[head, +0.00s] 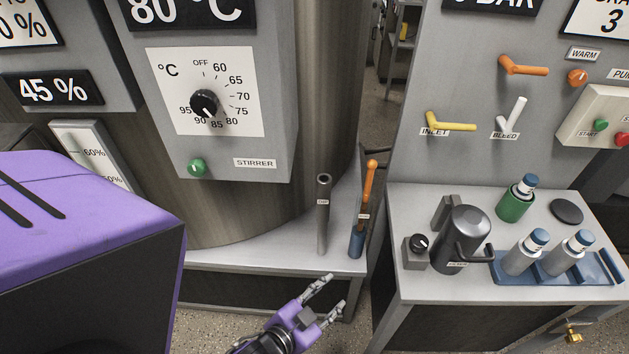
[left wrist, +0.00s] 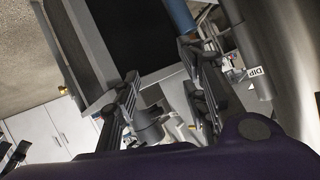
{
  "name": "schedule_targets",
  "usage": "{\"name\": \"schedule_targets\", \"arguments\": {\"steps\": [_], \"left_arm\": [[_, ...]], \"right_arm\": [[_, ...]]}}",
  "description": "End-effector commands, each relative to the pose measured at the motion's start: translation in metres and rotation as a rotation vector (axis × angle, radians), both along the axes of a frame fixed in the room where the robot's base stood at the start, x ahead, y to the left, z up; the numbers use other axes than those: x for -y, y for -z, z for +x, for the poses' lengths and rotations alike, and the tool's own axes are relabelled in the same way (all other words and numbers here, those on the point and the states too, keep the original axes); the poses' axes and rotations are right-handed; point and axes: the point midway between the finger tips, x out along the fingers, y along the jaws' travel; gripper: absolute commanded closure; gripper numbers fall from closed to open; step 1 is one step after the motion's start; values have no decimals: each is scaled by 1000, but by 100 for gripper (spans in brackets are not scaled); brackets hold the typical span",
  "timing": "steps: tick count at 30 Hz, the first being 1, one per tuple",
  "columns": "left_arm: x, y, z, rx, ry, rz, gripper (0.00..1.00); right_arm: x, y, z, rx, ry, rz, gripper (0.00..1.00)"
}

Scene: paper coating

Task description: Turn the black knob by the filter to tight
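The black knob (head: 419,243) sits on a small grey box at the front left of the right-hand bench, in the head view. Its pointer setting is too small to read. The filter (head: 463,238), a dark grey canister with a black side handle, stands just right of it. My left gripper (head: 333,293) is open and empty, low in front of the gap between the two benches, left of the knob and apart from it. Its two spread fingers also show in the left wrist view (left wrist: 158,72). The knob cannot be made out there. My right gripper is not in view.
A grey tube (head: 323,215) and an orange-handled tool in a blue holder (head: 356,243) stand on the left bench's edge. A green cup (head: 514,206) with a bottle and a blue tray (head: 496,277) with two bottles lie right of the filter. Yellow inlet lever (head: 452,126) is above.

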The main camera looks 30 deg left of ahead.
Motion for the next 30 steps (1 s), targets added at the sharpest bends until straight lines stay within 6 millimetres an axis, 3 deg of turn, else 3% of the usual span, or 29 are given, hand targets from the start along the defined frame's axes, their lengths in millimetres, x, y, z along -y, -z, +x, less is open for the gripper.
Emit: {"name": "schedule_targets", "arguments": {"steps": [3,9,30], "left_arm": [[-7,12,-15,-52,-36,-22,60],[-11,22,-27,-95,-66,-42,60],[-13,26,-32,-116,-82,-55,60]], "right_arm": [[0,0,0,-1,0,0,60],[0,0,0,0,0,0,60],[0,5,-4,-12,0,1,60]]}}
